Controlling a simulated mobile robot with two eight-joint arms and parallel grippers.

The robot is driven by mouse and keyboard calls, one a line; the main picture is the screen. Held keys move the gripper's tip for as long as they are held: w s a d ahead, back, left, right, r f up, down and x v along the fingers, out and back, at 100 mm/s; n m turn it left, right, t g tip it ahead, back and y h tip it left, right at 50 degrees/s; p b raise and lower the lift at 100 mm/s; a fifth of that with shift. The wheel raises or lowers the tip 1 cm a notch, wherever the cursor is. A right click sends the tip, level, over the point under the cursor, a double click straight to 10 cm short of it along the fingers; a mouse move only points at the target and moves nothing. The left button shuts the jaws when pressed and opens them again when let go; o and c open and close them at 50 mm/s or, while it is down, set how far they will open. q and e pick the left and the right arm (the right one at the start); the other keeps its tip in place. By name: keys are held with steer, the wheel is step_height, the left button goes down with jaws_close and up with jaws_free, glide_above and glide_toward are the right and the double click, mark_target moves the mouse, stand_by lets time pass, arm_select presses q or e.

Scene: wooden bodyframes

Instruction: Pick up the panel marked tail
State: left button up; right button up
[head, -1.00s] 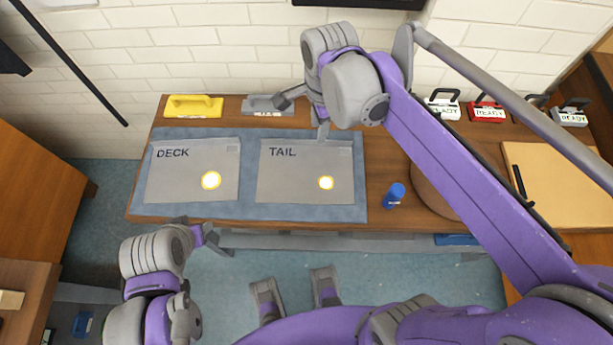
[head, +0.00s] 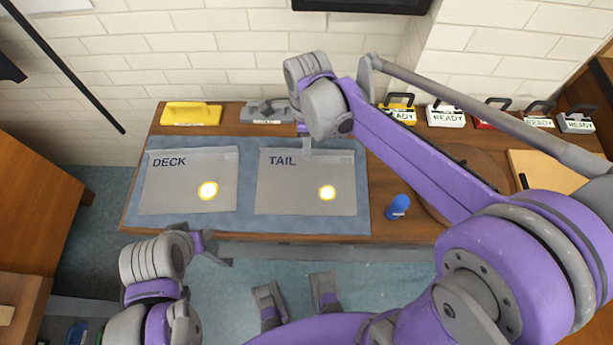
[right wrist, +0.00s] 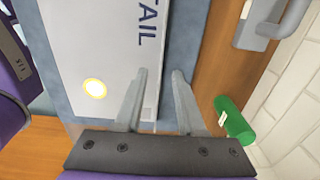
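The grey panel marked TAIL (head: 290,190) lies flat on the blue mat, with a glowing round spot near its lower right. It also shows in the right wrist view (right wrist: 105,45). My right gripper (head: 307,147) is over the panel's far edge, at the lettered side. In the right wrist view its two fingers (right wrist: 160,72) are spread, one on each side of the panel's edge line, with nothing held between them. I cannot tell their height above the mat. My left gripper (head: 215,250) hangs in front of the bench's near edge, empty as far as I see.
A DECK panel (head: 180,192) lies left of the TAIL panel on the mat (head: 245,221). A yellow tool (head: 190,114) and a grey tool (head: 262,112) stand behind. A green cylinder (right wrist: 235,118) lies near the wall.

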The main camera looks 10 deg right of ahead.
steer(key=shift+f, duration=0.75)
jaws_close()
stand_by(0.9)
